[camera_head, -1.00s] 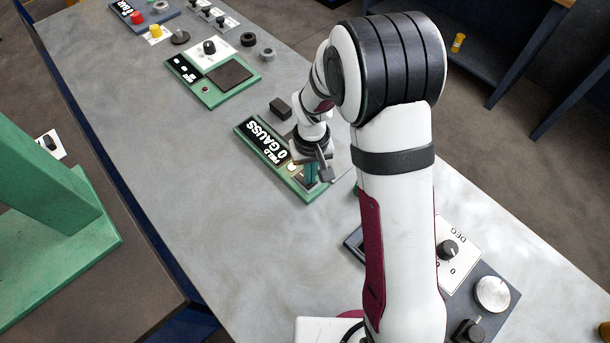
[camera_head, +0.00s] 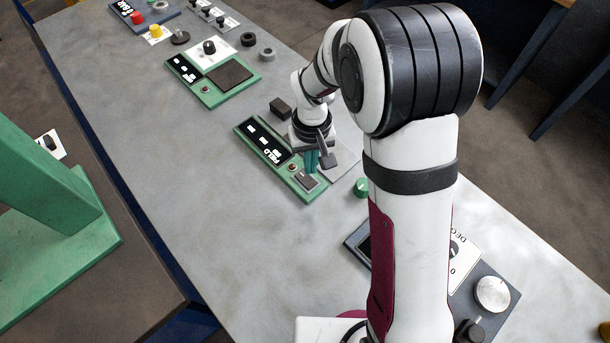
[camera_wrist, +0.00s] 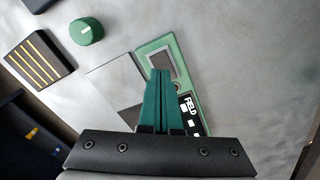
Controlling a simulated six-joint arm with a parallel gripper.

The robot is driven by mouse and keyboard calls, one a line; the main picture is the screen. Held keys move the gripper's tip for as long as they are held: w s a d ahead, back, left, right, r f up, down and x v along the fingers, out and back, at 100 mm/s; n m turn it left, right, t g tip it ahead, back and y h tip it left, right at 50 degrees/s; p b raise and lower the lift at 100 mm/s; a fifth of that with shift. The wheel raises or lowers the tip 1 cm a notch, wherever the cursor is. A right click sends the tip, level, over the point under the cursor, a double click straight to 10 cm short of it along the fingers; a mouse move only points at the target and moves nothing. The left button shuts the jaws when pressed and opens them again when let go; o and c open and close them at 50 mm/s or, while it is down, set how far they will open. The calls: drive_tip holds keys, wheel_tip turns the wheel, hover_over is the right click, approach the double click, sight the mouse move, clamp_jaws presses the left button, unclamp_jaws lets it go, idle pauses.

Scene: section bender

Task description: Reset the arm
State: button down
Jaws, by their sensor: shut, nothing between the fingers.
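My gripper (camera_head: 311,161) has green fingers pressed together, with nothing between them. In the head view it hangs over the right edge of the green FIELD panel (camera_head: 252,142), beside a grey plate. The panel carries a black display showing "FIELD" and dashes, a small red light (camera_head: 292,167) and a grey rocker or button (camera_head: 306,181) at its near end. In the wrist view the closed fingers (camera_wrist: 159,75) point over the grey plate (camera_wrist: 112,75) and partly cover the panel (camera_wrist: 150,48). I cannot tell if the fingertips touch anything.
A green knob (camera_head: 361,187) sits right of the panel. A dark block (camera_head: 281,107) lies behind it. A second green panel (camera_head: 187,85) stands farther back. A dark unit with a silver dial (camera_head: 492,293) is near my base. The table's left middle is clear.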

wheel_tip(320, 180, up, 2)
drive_tip(key=shift+r, duration=0.1)
idle(0.4)
